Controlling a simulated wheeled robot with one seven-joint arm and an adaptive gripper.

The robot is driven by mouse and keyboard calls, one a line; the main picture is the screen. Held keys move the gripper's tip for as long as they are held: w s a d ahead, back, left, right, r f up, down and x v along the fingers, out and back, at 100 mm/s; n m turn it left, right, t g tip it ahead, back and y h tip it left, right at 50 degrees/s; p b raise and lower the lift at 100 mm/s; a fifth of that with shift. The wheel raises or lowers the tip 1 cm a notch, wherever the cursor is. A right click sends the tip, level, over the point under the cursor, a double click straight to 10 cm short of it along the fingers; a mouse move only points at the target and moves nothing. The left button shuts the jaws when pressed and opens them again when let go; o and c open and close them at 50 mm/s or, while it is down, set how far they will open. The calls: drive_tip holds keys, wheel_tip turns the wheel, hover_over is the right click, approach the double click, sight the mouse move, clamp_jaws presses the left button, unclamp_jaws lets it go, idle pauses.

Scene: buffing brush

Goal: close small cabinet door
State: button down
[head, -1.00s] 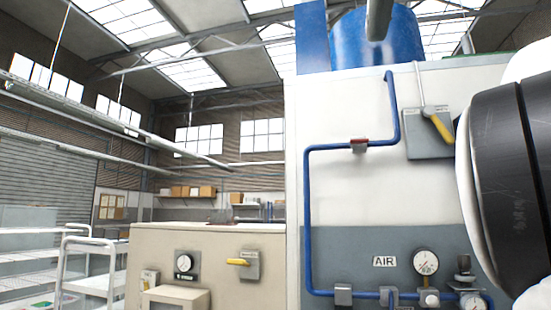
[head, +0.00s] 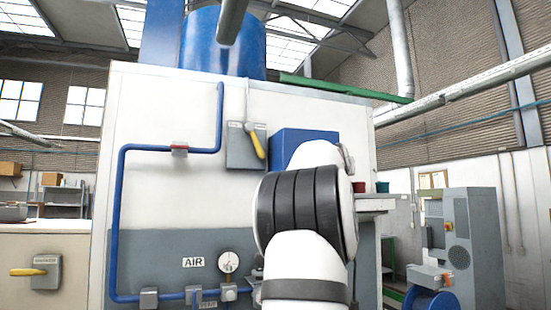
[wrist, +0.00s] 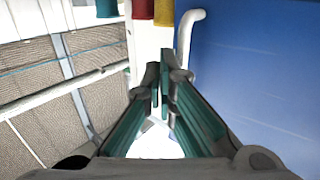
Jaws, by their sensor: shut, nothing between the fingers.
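A blue cabinet or box (head: 292,147) is on the front of the large white machine in the head view, partly hidden behind my arm. In the wrist view a broad blue panel (wrist: 260,80) fills the right side, probably the same cabinet's door or side. A white curved bar like a handle (wrist: 186,38) stands at its left edge. My gripper (wrist: 165,72) is shut and empty, pointing up the picture just left of the panel. Whether it touches the panel or bar cannot be told. In the head view my gripper is hidden behind my arm.
The white machine (head: 150,100) carries blue pipes and a gauge (head: 229,262). A ledge with red (head: 359,187) and green (head: 382,187) cups is right of my arm. A grey unit (head: 470,235) and blue reel (head: 430,302) stand farther right. A beige cabinet (head: 40,245) is left.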

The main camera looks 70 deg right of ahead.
drive_tip(key=shift+w+d, duration=0.3)
drive_tip(key=shift+d, duration=0.4)
idle(0.3)
